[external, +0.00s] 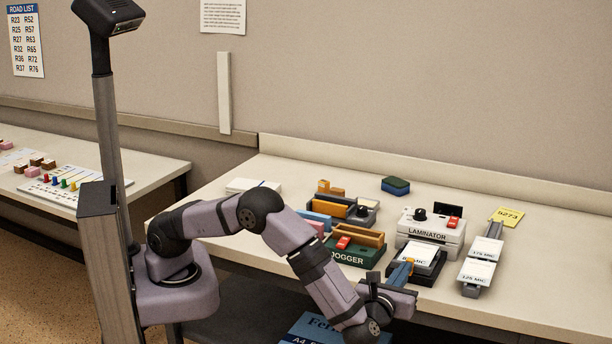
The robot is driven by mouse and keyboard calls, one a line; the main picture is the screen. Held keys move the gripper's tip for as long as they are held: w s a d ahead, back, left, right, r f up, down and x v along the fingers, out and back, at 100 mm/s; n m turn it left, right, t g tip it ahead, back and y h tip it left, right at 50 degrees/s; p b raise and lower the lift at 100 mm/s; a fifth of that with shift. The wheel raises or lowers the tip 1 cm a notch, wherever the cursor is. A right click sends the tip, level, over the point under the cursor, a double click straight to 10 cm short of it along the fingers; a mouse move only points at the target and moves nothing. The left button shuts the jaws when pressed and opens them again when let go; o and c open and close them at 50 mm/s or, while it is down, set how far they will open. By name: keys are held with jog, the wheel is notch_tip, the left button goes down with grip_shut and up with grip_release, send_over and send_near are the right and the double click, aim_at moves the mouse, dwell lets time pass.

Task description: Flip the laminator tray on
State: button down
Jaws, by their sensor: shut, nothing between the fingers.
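The white laminator (428,239) stands on the right-hand desk, with its name on the front. A black knob (420,215) and a red switch (454,223) sit on its top; I cannot tell the switch's position. A dark tray with white sheets (424,259) lies just in front of the laminator, its label partly hidden by my gripper. My gripper (404,269) is shut and empty at the front left of this tray, below and in front of the laminator. I cannot tell whether it touches the tray.
A green jogger (358,256) with a red switch (343,242) stands left of the laminator. A grey rack with labelled cards (478,271) and a yellow 5273 note (508,216) are to the right. A dark-green and blue block (396,186) lies behind. The desk's far right is clear.

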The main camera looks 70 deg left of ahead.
aim_at(408, 258)
jog(key=shift+w+a, duration=0.15)
jog(key=x, duration=0.4)
jog(key=shift+w+a, duration=0.15)
jog(key=shift+a, duration=0.05)
jog(key=shift+d+r, duration=0.1)
jog(key=shift+d, duration=0.05)
dwell(0.3)
jog(key=b+v, duration=0.2)
jog(key=v, duration=1.2)
dwell(0.3)
